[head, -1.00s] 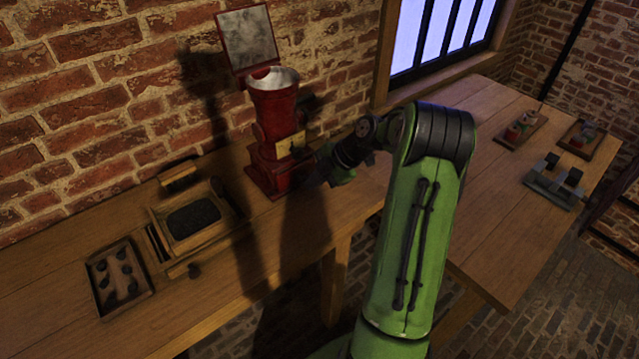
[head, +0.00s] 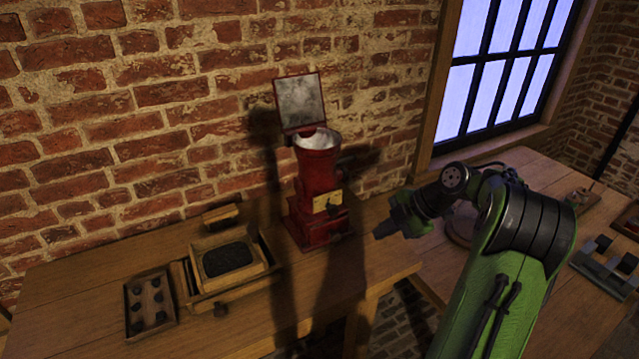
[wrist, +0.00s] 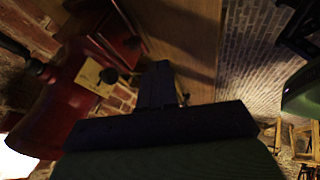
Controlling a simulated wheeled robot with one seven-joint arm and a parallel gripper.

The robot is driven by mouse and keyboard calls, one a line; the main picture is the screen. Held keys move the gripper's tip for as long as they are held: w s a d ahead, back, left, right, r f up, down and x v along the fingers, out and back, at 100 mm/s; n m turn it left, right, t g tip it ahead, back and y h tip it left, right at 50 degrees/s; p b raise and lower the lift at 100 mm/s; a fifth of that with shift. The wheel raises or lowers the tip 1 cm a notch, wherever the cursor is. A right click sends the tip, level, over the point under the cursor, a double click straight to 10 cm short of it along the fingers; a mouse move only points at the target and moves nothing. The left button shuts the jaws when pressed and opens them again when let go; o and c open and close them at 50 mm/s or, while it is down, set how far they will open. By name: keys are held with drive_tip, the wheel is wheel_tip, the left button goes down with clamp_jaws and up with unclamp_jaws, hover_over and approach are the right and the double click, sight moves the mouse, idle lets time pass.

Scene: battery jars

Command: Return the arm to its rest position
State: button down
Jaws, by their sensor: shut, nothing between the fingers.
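My green arm reaches up from the lower right in the head view, bent at a dark elbow. My gripper (head: 382,232) points left over the bench, to the right of the red grinder-like machine (head: 318,185) and apart from it. The gripper is shut with nothing held. In the wrist view the dark closed fingers (wrist: 157,85) stand up in the middle, and the red machine (wrist: 62,100) with its pale label fills the left side.
The wooden bench (head: 80,290) carries a wooden box with dark contents (head: 197,245) and a tray of several dark pieces (head: 168,322). A second table at right holds a grey stand (head: 598,268). A brick wall and window (head: 500,75) stand behind.

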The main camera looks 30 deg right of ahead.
drive_tip(key=s+a+r+m+g+h, duration=0.1)
drive_tip(key=s+a+r+m+h, duration=0.2)
drive_tip(key=a, duration=0.6)
drive_tip(key=s+a+r+m+g, duration=0.1)
drive_tip(key=a+r+m, duration=0.35)
drive_tip(key=a, duration=0.35)
drive_tip(key=s+a+m+t+h, duration=0.1)
drive_tip(key=s+a+m, duration=0.2)
drive_tip(key=s+m, duration=0.2)
drive_tip(key=s+a+m+t+h, duration=0.1)
drive_tip(key=s+a+m, duration=0.2)
drive_tip(key=s, duration=0.9)
drive_tip(key=shift+a+m, duration=0.25)
drive_tip(key=shift+m, duration=0.8)
